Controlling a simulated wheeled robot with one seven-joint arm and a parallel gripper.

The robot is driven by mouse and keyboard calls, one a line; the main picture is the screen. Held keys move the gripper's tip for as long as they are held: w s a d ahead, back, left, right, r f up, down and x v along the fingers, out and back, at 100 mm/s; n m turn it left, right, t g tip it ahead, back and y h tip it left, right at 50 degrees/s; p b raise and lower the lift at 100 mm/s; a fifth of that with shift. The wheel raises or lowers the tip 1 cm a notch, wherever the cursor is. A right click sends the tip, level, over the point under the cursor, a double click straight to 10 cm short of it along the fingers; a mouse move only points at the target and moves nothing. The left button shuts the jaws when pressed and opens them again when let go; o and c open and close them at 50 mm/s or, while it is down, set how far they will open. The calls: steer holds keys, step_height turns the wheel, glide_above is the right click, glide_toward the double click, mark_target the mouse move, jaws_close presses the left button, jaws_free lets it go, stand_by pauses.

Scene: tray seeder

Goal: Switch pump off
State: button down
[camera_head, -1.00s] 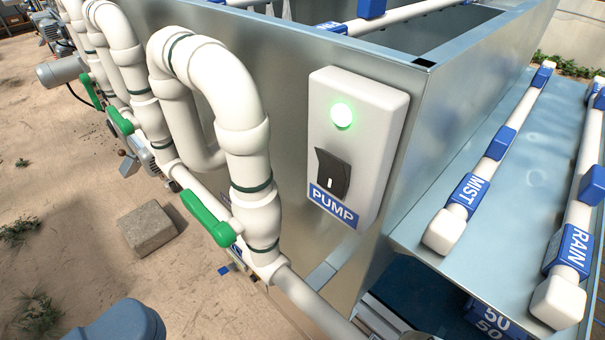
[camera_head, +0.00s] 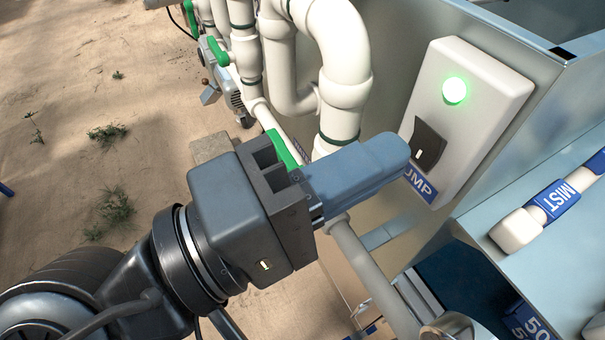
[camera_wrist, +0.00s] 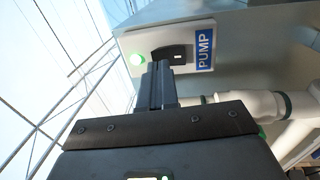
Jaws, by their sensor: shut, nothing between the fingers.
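The white pump box (camera_head: 490,100) is fixed to the side of the metal tank. Its green lamp (camera_head: 454,90) is lit. The black rocker switch (camera_head: 428,143) sits below the lamp, above a blue PUMP label (camera_head: 419,188) that my gripper partly covers. My gripper (camera_head: 402,150) is shut and empty, its blue-grey fingertips just left of the switch in the head view. In the wrist view the fingertips (camera_wrist: 160,68) point at the box, right by the switch (camera_wrist: 174,54). I cannot tell whether they touch it. The lamp also glows there (camera_wrist: 137,59).
White pipes (camera_head: 345,75) with green valve handles (camera_head: 282,150) stand close to the left of the box, beside my gripper. The MIST pipe (camera_head: 515,230) lies to the right. Open sandy ground is at the left.

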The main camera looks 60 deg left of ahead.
mark_target(424, 144)
steer(key=shift+w+r, duration=0.1)
steer(key=shift+w, duration=0.95)
steer(key=shift+d+r, duration=0.1)
steer(key=shift+w+r+p, duration=0.1)
steer(key=shift+w+p, duration=0.1)
steer(key=shift+p, duration=0.25)
